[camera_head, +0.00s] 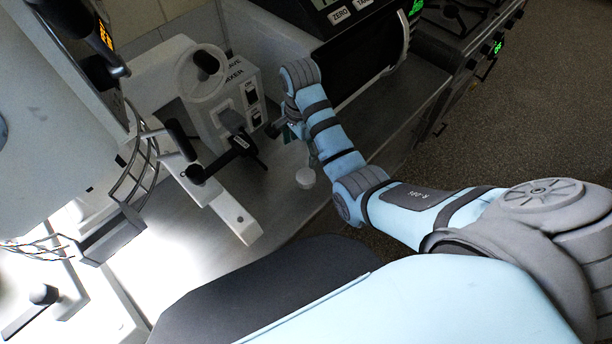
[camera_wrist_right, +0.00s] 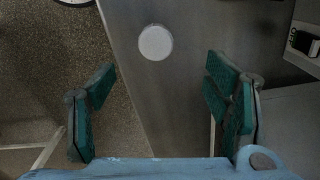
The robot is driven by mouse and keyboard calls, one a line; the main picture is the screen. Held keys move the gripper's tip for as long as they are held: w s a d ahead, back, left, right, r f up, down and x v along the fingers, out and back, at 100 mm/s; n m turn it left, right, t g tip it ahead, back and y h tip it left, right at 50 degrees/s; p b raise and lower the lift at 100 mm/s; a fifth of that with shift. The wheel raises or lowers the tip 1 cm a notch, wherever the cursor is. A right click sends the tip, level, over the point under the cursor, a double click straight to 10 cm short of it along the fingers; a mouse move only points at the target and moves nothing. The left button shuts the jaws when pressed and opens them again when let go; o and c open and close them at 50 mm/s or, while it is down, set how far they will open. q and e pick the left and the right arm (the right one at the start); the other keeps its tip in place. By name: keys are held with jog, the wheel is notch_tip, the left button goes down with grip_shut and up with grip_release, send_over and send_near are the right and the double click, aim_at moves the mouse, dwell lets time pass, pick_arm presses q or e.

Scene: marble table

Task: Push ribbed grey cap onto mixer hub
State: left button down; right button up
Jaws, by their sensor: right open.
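A small pale round piece, likely the cap (camera_head: 305,177), stands on the grey counter just below my right gripper (camera_head: 291,130) in the head view. In the right wrist view the cap (camera_wrist_right: 155,42) is a plain light disc, beyond the fingertips and roughly between their lines. Ribs cannot be made out. The right gripper (camera_wrist_right: 160,85) is open and empty, its green-padded fingers wide apart and not touching the cap. A large pale machine with a wire guard (camera_head: 146,170), probably the mixer, stands at the left; I cannot single out its hub. My left gripper is not in view.
A white labelled machine (camera_head: 225,100) with black levers stands left of my right gripper. A dark-fronted appliance (camera_head: 365,75) is behind the arm. The counter edge and speckled floor (camera_head: 530,110) lie to the right. Bare counter (camera_head: 285,205) surrounds the cap.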

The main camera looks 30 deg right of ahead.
aim_at(305, 176)
jog(key=f+b, duration=0.1)
jog(key=f, duration=0.8)
jog(key=f+b, duration=0.1)
jog(key=f, duration=0.4)
jog(key=shift+s+d+b, duration=0.25)
jog(key=shift+s+b, duration=0.05)
jog(key=shift+b, duration=0.05)
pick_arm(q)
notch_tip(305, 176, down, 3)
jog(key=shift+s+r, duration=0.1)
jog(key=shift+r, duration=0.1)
pick_arm(e)
jog(key=shift+r, duration=0.1)
jog(key=shift+c, duration=0.2)
jog(key=c, duration=1.1)
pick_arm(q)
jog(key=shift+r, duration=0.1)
pick_arm(e)
jog(key=shift+r, duration=0.1)
